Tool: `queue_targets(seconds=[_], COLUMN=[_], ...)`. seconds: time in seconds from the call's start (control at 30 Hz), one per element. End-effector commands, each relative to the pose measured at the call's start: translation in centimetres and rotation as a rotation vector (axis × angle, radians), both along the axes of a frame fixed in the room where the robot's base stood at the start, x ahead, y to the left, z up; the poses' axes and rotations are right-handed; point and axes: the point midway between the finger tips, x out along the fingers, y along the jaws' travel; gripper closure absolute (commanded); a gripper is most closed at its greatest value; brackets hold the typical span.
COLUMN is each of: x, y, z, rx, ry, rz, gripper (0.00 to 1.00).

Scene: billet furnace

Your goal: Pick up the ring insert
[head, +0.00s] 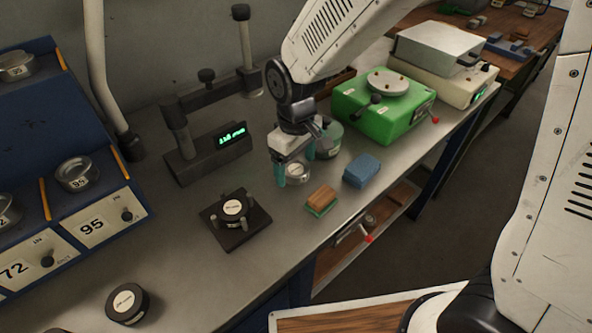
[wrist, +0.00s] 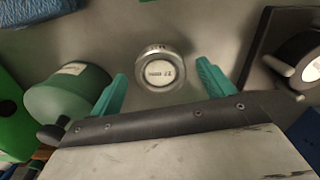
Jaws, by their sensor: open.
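A round silver ring insert with a pale labelled centre (wrist: 160,72) lies flat on the grey bench in the wrist view. In the head view this ring insert (head: 298,174) shows just below my gripper, partly hidden by a finger. My gripper (head: 295,163) points down at it with teal fingers apart. In the wrist view my gripper (wrist: 162,80) has one finger to each side of the ring insert, with bench showing between. Nothing is held. The height of the fingertips above the bench is hard to tell.
A green-grey jar (head: 327,140) stands close beside my gripper. A dark fixture with a black labelled puck (head: 233,208) is to the left. A blue block (head: 361,170), a wooden brush (head: 321,199) and a green machine (head: 383,108) are to the right. Blue bins (head: 112,215) hold similar rings.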

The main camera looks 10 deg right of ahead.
Motion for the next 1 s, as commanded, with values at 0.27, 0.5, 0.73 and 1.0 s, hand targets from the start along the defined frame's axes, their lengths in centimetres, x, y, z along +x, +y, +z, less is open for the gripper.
queue_targets(seconds=[0.27, 0.5, 0.73, 1.0], x=[0.0, 0.0, 0.0, 0.1], y=[0.0, 0.0, 0.0, 0.1], z=[-0.9, -0.8, -0.8, 0.3], rx=[0.0, 0.001, 0.001, 0.003], ry=[0.0, -0.001, -0.002, -0.004], rz=[0.0, 0.0, 0.0, 0.0], gripper=[0.19, 0.72, 0.85, 0.85])
